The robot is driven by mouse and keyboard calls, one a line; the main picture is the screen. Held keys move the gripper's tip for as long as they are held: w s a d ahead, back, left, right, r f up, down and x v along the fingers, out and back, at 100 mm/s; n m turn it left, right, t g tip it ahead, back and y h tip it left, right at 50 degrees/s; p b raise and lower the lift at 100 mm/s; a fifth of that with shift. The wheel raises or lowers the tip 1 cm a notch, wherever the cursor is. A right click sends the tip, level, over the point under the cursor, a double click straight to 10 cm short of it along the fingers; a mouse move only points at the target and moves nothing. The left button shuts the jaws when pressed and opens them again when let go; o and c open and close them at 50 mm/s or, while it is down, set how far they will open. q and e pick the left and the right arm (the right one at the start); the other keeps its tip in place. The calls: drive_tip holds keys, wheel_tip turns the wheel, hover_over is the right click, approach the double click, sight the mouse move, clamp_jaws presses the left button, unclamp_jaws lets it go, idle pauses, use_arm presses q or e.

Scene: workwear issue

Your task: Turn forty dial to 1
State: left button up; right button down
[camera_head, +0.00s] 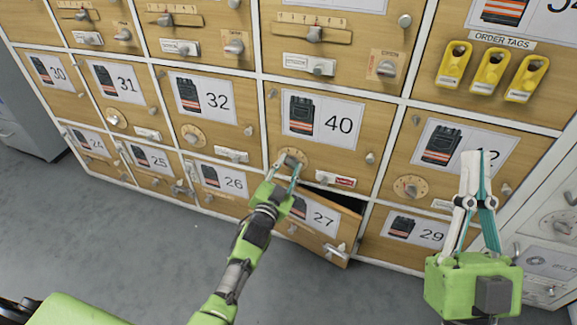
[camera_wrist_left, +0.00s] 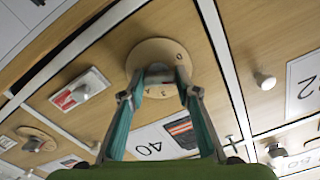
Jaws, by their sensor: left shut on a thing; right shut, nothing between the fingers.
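The forty dial (camera_head: 297,152) is a round wooden disc with a knob, below the label of locker door 40 (camera_head: 325,121). I cannot read which digit the dial is set to. My right gripper (camera_head: 476,158) is shut and empty, in front of the locker to the right of 40.
Door 27 (camera_head: 318,232) stands ajar below door 40, close to my left arm. A small red-marked plate (camera_head: 336,180) sits right of the dial. Yellow order tags (camera_head: 490,71) hang at the upper right. Grey floor (camera_head: 130,235) is clear at the left.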

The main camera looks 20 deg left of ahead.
use_arm(q)
drive_tip(key=shift+m, duration=0.3)
drive_tip(key=o, duration=1.1)
drive_tip(key=shift+s+a, duration=0.2)
drive_tip(key=shift+s, duration=5.8)
